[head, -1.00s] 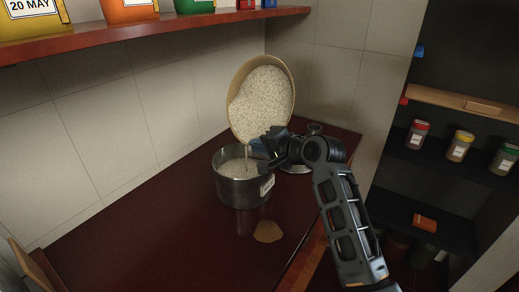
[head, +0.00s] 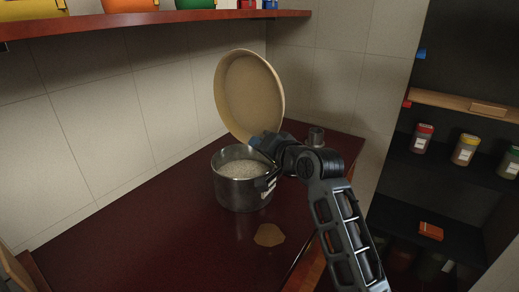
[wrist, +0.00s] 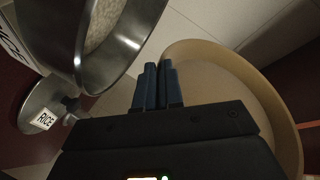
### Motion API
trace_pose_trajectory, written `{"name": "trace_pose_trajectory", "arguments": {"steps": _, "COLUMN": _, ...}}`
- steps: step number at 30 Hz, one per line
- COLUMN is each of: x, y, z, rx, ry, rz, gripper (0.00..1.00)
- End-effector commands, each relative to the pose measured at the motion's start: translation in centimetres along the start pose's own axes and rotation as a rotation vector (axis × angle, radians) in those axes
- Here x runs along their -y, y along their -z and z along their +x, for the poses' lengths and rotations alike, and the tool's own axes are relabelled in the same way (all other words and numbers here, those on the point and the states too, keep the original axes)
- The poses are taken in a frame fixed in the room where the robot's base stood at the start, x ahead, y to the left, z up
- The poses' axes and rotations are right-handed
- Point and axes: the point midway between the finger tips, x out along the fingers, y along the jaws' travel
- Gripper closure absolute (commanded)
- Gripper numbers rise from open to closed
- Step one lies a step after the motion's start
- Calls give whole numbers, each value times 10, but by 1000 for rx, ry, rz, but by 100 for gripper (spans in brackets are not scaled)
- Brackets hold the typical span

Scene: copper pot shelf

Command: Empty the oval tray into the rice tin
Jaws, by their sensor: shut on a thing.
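The oval tray (head: 250,95) is tan and tilted steeply on its side above the rice tin, its inside facing the head view and looking bare. My gripper (head: 262,143) is shut on the tray's lower rim. In the wrist view, my gripper's blue fingers (wrist: 157,85) are together at the tray (wrist: 222,75). The rice tin (head: 240,190) is a round metal pot standing on the dark red counter, with pale rice (head: 238,170) inside. The tin, with a RICE label, also shows at upper left in the wrist view (wrist: 125,45).
A metal lid labelled RICE (wrist: 38,105) lies beside the tin; in the head view my arm partly hides that area. A brown patch (head: 269,235) marks the counter in front. The counter's left part (head: 130,230) is clear. A shelf (head: 150,20) with coloured containers runs above.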

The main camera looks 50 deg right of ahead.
Motion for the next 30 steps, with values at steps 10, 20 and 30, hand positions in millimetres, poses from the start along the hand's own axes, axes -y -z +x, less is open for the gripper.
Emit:
{"name": "trace_pose_trajectory", "arguments": {"steps": 10, "x": 0, "y": -2, "z": 0, "rx": -60, "ry": 20, "rz": -131, "gripper": 100}}
{"name": "trace_pose_trajectory", "arguments": {"steps": 20, "x": 0, "y": -4, "z": -1, "rx": -107, "ry": 35, "rz": -242, "gripper": 100}}
{"name": "trace_pose_trajectory", "arguments": {"steps": 30, "x": 1, "y": -4, "z": -1, "rx": -153, "ry": 51, "rz": -346, "gripper": 100}}
